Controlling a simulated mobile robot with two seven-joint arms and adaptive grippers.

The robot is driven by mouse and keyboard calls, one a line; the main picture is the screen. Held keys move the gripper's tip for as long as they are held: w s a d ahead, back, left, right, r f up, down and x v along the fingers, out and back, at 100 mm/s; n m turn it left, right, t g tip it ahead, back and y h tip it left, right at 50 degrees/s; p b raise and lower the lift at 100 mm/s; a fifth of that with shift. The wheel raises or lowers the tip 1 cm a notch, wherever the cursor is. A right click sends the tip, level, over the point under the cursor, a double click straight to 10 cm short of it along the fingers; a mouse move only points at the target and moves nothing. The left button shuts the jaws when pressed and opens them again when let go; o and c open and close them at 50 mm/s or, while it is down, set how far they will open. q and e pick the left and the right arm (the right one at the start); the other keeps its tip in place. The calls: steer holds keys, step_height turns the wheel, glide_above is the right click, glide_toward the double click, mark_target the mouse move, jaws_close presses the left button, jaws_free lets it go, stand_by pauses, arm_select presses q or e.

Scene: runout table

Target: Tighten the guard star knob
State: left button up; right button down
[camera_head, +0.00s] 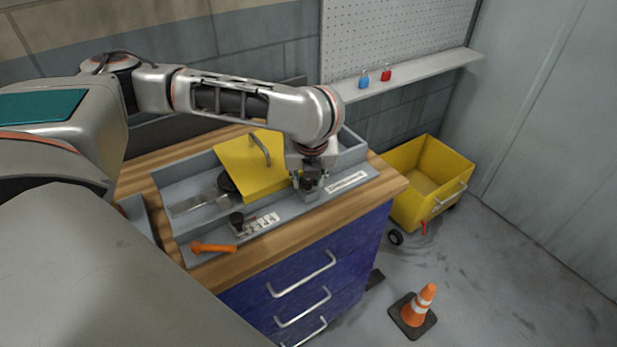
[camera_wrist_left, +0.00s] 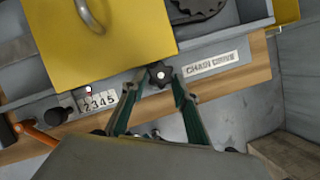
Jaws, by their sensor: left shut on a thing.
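The black star knob (camera_wrist_left: 158,73) sits at the front edge of the yellow guard (camera_wrist_left: 95,42), beside the CHAIN DRIVE label (camera_wrist_left: 211,63). My left gripper (camera_wrist_left: 156,88) has its green-lined fingers on both sides of the knob and is shut on it. In the head view my left gripper (camera_head: 308,188) points down at the right front corner of the yellow guard (camera_head: 247,165), and hides the knob there. The guard has a metal handle and stands tilted over the grey tray (camera_head: 187,225). My right gripper is not in view.
A number counter (camera_wrist_left: 98,101) with a black knob and an orange-handled tool (camera_head: 213,247) are on the left front of the tray. A dark sprocket (camera_wrist_left: 197,8) shows behind the guard. A yellow bin (camera_head: 405,202) and a cone (camera_head: 419,305) stand on the floor at right.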

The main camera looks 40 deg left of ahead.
arm_select(q)
steer(key=o, duration=1.1)
